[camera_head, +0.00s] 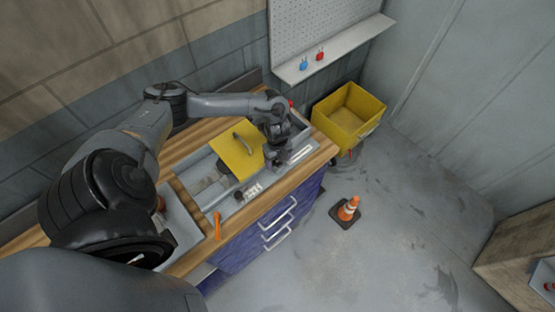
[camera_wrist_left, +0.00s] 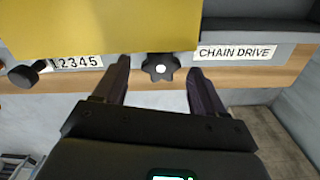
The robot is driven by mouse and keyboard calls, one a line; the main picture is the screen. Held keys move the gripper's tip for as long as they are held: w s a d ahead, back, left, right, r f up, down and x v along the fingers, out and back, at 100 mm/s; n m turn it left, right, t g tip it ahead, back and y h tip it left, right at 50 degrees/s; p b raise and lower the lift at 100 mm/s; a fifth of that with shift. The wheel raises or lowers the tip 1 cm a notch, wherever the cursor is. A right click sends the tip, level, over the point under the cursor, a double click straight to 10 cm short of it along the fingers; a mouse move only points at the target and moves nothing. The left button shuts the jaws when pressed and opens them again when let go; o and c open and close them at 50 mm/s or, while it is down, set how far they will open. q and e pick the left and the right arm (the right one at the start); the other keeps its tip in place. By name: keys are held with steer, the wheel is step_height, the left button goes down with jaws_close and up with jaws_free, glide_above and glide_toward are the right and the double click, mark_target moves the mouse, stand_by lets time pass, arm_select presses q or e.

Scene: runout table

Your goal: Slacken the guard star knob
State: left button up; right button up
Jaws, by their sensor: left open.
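The guard star knob (camera_wrist_left: 160,67) is black with a pale centre and shows in the left wrist view, just below the edge of the yellow guard (camera_wrist_left: 95,28). My left gripper (camera_wrist_left: 159,74) is open, with one finger on each side of the knob and a gap on both sides. In the head view the yellow guard (camera_head: 234,152) is a plate with a grey handle on the bench. My left gripper (camera_head: 277,158) is at its right side there and hides the knob. My right gripper is in neither view.
A "CHAIN DRIVE" label (camera_wrist_left: 235,52) is right of the knob; a second black knob (camera_wrist_left: 24,76) is at the left. An orange tool (camera_head: 217,225) lies by the bench front. A yellow bin (camera_head: 362,134) and a traffic cone (camera_head: 348,209) stand off the bench.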

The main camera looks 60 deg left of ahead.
arm_select(q)
steer(key=shift+f, duration=0.25)
steer(key=c, duration=1.1)
steer(key=shift+o, duration=0.2)
steer(key=shift+r+n+p, duration=0.2)
steer(key=shift+n+p, duration=0.4)
steer(key=shift+p, duration=0.25)
steer(key=shift+n+p, duration=0.9)
steer(key=shift+p, duration=0.25)
steer(key=shift+w+n+p, duration=0.15)
steer(key=shift+n+p, duration=1.05)
steer(key=shift+n, duration=0.1)
steer(key=shift+f, duration=0.1)
steer(key=shift+n, duration=0.3)
